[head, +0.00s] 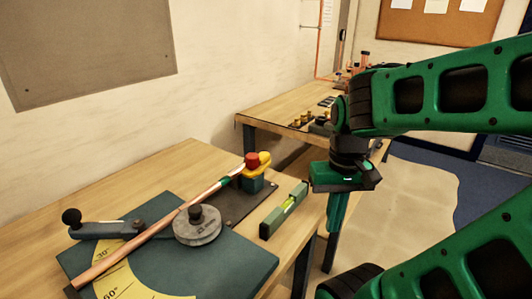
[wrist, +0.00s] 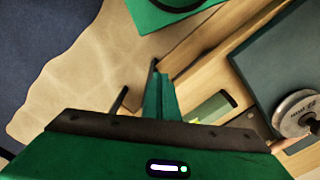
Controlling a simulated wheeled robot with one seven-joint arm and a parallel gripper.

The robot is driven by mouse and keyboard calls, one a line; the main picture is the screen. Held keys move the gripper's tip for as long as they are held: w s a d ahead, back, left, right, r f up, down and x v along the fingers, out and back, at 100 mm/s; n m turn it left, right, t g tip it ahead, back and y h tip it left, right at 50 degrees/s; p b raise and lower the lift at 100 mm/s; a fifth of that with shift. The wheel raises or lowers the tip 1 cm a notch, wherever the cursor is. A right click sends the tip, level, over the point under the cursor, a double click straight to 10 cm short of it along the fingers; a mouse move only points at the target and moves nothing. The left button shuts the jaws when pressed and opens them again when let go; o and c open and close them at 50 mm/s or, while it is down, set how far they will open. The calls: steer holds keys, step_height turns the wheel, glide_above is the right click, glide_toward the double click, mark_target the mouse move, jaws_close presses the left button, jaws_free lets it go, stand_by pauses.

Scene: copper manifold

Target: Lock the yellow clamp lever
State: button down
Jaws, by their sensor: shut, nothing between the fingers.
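The yellow clamp lever (head: 265,158) with a red knob (head: 252,160) sits on a small teal clamp block (head: 252,182) at the far end of the bending plate (head: 215,270). A copper tube (head: 150,235) runs diagonally over the plate to the clamp. My gripper (head: 334,228) is shut and empty, pointing down beyond the bench's right edge, to the right of the lever and clear of it. In the wrist view its fingers (wrist: 156,75) are together. The lever cannot be made out in the wrist view.
A green spirit level (head: 284,212) lies by the bench edge, between the clamp and my gripper; it also shows in the wrist view (wrist: 215,107). A grey round former (head: 197,226) and a blue handle (head: 105,230) are on the plate. A second bench (head: 265,115) stands behind.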

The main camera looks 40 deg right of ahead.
steer(key=w+d+r+n+t+y, duration=0.1)
steer(key=w+d+r+n+t, duration=0.1)
steer(key=w+r+n, duration=0.65)
steer(key=w+d+r+n+t, duration=0.1)
steer(key=w+d+r+n, duration=0.3)
steer(key=w, duration=0.9)
steer(key=m, duration=0.2)
glide_toward(266, 163)
step_height(266, 163, down, 4)
steer(key=s, duration=0.3)
steer(key=w, duration=0.1)
steer(key=w+f, duration=0.1)
steer(key=w, duration=0.1)
steer(key=shift+w, duration=0.1)
steer(key=shift+w+a, duration=0.25)
steer(key=shift+w, duration=0.3)
